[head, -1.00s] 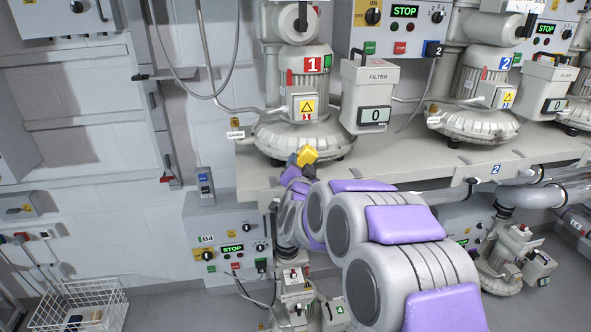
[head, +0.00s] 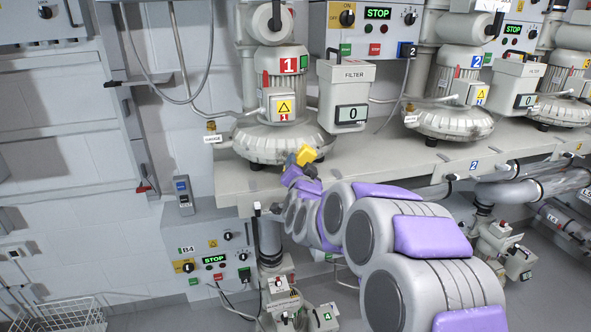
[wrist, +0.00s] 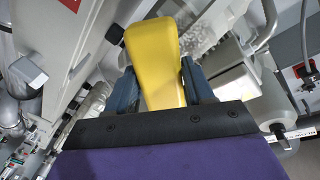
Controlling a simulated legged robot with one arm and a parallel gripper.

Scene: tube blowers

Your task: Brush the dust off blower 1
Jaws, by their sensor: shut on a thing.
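Blower 1 (head: 284,90), a pale grey machine with a red "1" label and a wide round ribbed base (head: 262,146), stands on the shelf left of centre in the head view. Its base looks brownish on top; dust is too small to tell clearly. My gripper (head: 303,166) is at the front right of that base, near the shelf edge. It is shut on a yellow handle (head: 308,154), likely the brush. The handle fills the space between the dark fingers in the wrist view (wrist: 154,60). Bristles are hidden, and I cannot tell whether it touches the blower.
A grey filter box (head: 345,90) stands right of blower 1. Blower 2 (head: 455,115) is farther right on the same shelf (head: 385,160). A B4 control box (head: 212,258) and pipes are below the shelf. A wire basket (head: 62,315) is at the lower left.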

